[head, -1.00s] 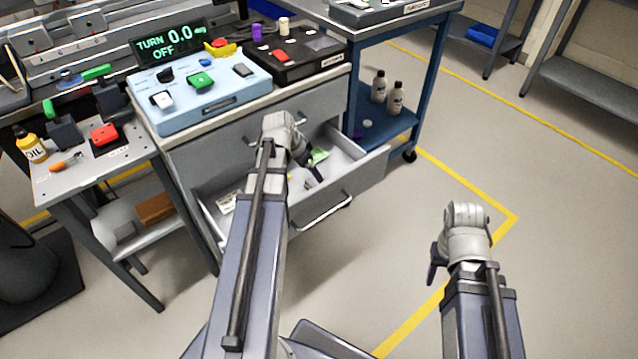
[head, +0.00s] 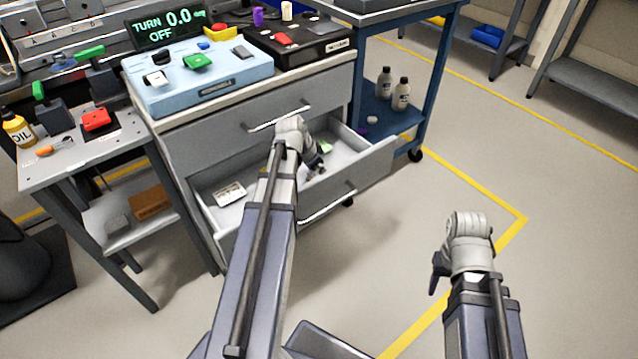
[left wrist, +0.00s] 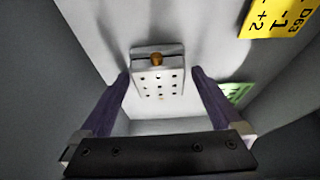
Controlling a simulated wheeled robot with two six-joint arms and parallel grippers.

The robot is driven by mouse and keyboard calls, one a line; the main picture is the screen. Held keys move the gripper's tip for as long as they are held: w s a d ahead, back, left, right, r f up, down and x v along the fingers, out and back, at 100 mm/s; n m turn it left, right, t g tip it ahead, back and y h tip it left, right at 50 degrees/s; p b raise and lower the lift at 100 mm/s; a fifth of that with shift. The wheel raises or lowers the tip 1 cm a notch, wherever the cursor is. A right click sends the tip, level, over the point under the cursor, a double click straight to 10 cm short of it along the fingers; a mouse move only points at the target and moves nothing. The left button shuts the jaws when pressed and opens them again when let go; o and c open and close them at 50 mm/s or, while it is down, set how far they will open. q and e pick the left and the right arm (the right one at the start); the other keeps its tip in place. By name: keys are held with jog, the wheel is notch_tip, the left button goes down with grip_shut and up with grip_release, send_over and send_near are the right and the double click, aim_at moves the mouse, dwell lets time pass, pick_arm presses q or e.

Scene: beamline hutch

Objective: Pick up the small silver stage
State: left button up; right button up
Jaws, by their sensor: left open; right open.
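The small silver stage (left wrist: 157,82), a light metal block with rows of dark holes and a brass-coloured knob, lies in the open drawer (head: 378,158). In the left wrist view it sits between the two purple fingers of my left gripper, with a gap on each side. My left gripper (head: 316,164) is open and reaches down into the drawer. In the head view I cannot make out the stage, which seems hidden by my left gripper. My right gripper (head: 437,274) is open and empty over the floor, right of the drawer.
A white labelled item (head: 229,193) lies in the drawer's left part. A green item (left wrist: 237,93) and a yellow label (left wrist: 279,17) are right of the stage. The drawer walls stand close around my left gripper. A blue cart (head: 428,95) stands behind; the floor at right is clear.

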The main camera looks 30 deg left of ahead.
pick_arm(q)
grip_shut()
dwell(0.8)
